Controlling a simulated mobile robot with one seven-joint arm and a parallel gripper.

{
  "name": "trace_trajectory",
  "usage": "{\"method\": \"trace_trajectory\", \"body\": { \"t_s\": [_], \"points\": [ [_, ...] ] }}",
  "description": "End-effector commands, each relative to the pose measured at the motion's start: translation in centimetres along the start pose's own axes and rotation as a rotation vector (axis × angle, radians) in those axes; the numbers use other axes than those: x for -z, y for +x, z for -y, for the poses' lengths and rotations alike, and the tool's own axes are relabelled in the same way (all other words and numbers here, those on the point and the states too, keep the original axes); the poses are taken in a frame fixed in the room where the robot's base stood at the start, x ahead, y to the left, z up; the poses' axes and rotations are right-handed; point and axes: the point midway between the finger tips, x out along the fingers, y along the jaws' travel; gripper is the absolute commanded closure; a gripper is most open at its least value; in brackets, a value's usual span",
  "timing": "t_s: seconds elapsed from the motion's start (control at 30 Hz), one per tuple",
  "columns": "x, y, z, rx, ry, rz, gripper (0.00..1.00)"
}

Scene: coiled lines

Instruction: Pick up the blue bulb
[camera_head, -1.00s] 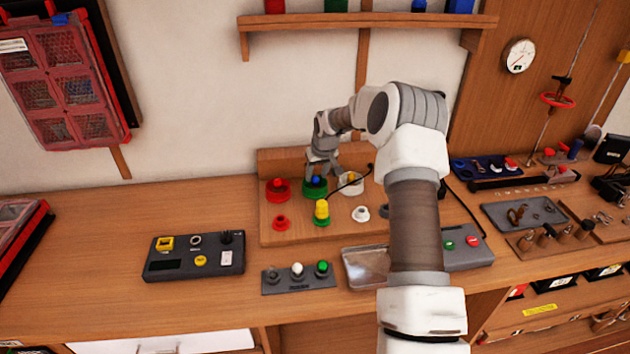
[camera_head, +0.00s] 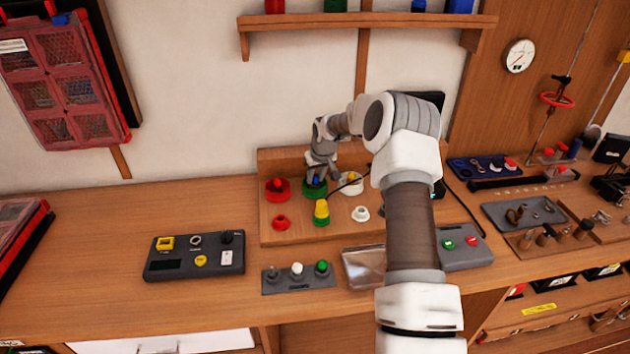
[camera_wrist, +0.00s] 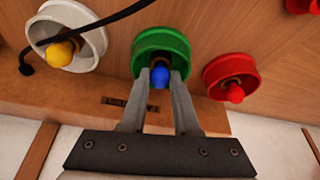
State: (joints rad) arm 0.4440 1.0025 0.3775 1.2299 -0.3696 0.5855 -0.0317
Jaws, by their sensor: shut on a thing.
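The blue bulb (camera_wrist: 159,77) sits in the round green holder (camera_wrist: 161,40) in the wrist view. My gripper (camera_wrist: 160,72) reaches down at the holder with one finger on each side of the bulb, shut on it. In the head view my gripper (camera_head: 316,178) is over the green holder (camera_head: 314,188) on the wooden stand, and the bulb is mostly hidden there. The bulb's base is inside the holder's ring.
A red holder with a red bulb (camera_head: 277,184) and a white holder with a yellow bulb (camera_head: 350,178) flank the green one closely. A black cable (camera_wrist: 95,23) crosses the white holder. A yellow bulb (camera_head: 321,208) stands in front on a green base.

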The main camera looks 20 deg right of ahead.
Motion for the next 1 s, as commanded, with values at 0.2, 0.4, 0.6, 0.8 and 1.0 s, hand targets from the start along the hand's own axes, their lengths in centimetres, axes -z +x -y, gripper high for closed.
{"method": "trace_trajectory", "body": {
  "t_s": [0.2,0.4,0.6,0.8,1.0],
  "points": [
    [0.3,-0.5,0.0,-0.001,0.000,-0.002,1.00],
    [1.3,-2.8,0.0,-0.002,0.000,-0.004,1.00],
    [1.6,-5.6,-3.1,-0.003,0.005,-0.002,1.00],
    [1.7,-8.1,-6.8,-0.002,0.003,-0.002,1.00],
    [1.8,-10.0,-9.6,-0.001,0.002,-0.001,1.00]
  ]
}}
